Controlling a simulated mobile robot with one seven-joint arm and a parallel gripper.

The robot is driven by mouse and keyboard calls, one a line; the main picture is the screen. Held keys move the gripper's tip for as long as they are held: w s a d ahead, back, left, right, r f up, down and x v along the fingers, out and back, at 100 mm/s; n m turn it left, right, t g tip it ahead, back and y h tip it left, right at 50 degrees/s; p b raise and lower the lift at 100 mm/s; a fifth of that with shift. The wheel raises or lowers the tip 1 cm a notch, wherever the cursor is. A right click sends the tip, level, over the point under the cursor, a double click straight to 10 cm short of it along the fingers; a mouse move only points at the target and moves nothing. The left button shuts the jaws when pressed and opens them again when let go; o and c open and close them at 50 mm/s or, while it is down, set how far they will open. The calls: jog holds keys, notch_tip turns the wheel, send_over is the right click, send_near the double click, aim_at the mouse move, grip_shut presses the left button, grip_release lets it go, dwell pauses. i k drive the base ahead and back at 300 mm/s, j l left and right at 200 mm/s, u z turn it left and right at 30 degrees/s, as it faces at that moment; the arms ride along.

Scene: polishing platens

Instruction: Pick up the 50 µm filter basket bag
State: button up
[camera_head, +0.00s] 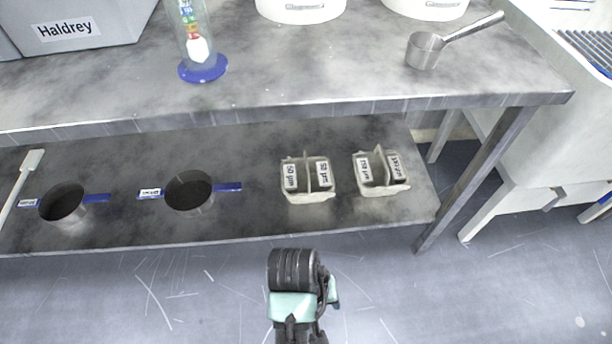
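Two small beige filter basket bags stand side by side on the lower shelf, right of its middle. The left basket bag (308,198) has white tags that seem to read 50 µm and a divider with a raised middle. The right basket bag (382,189) is alike; its tags look like 150 µm but are hard to read. Part of my arm, dark with a mint-green section, shows at the bottom centre, in front of the shelf and apart from both bags. No gripper fingers can be made out.
The upper table top (310,70) overhangs the lower shelf (250,215). A table leg (475,180) is right of the bags. A metal scoop (425,52) lies above. Floor in front is clear.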

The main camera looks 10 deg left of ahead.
aim_at(305, 180)
jog(key=i+j, duration=0.2)
jog(key=i, duration=0.25)
jog(key=i+j, duration=0.25)
jog(key=i, duration=0.2)
jog(key=i+j, duration=0.2)
jog(key=i, duration=0.25)
